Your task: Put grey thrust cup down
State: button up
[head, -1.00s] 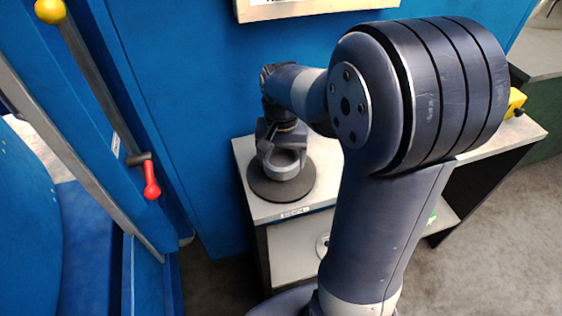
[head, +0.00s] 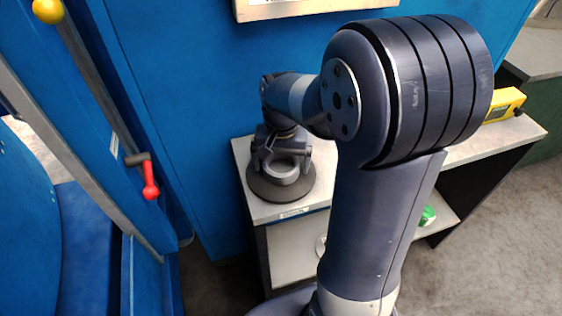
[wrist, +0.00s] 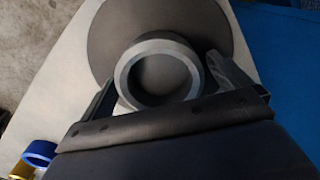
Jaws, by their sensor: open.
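The grey thrust cup (head: 281,171), a short thick-walled ring, stands upright on a dark round disc (head: 262,189) on the light worktop. In the wrist view the cup (wrist: 133,94) is seen from above on the disc (wrist: 105,30). My gripper (head: 281,155) is open around it, with a finger on either side. In the wrist view my gripper (wrist: 160,85) shows a gap beside the right finger; the left finger is close to the cup's wall, and I cannot tell whether it touches.
The worktop (head: 309,189) has a blue wall behind it. A yellow device (head: 503,106) lies on its right end. A green-and-white item (head: 428,216) is on the shelf below. In the wrist view, blue (wrist: 40,153) and yellow rings lie at lower left. A red-handled lever (head: 150,180) is at left.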

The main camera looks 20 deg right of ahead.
aim_at(281, 171)
notch_tip(281, 171, up, 12)
jog(key=shift+r+p, duration=0.15)
jog(key=shift+p, duration=0.3)
jog(key=shift+c, duration=0.6)
